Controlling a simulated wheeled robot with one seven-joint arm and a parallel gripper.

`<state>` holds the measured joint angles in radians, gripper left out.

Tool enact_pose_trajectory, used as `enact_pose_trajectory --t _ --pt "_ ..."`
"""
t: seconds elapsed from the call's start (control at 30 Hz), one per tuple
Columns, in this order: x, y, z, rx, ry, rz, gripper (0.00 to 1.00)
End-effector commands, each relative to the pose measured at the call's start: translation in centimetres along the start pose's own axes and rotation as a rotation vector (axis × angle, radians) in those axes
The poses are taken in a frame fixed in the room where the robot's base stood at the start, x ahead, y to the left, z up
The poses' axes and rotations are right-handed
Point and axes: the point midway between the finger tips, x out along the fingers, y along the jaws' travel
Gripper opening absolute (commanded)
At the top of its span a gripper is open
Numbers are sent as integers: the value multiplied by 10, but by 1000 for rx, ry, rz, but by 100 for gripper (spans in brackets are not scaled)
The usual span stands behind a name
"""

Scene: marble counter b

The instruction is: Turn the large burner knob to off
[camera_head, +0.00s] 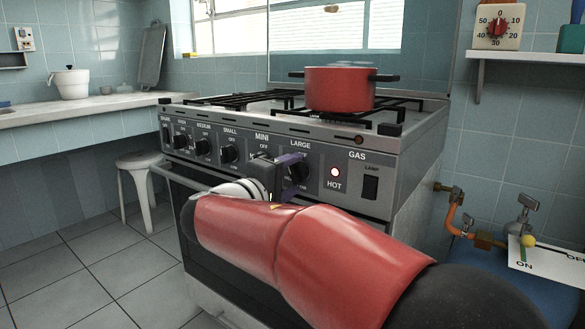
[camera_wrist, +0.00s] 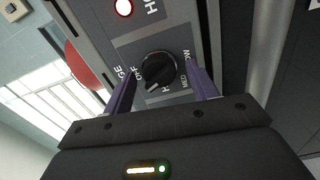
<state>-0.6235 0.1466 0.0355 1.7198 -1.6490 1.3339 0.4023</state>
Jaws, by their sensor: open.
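The large burner knob (camera_head: 299,171) is a round black knob under the LARGE label, partly hidden by my gripper in the head view. In the wrist view the knob (camera_wrist: 158,69) sits between my two purple fingers. Its white mark points to the lower left there, between the OFF label and the H label. My gripper (camera_head: 288,167) is open at the panel front, with one finger on each side of the knob. I cannot tell whether either finger touches it.
A red pot (camera_head: 340,90) stands on the stove's right rear grate. The red HOT light (camera_head: 335,172) is lit right of the knob, and the MINI knob (camera_head: 262,160) is to its left. A gas valve (camera_head: 527,203) and ON/OFF card (camera_head: 548,254) are at the far right.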

Motion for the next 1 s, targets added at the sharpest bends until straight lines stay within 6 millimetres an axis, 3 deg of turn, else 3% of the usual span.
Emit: enact_pose_trajectory --t 1.0 --pt "0 5 -1 -807 1 0 58"
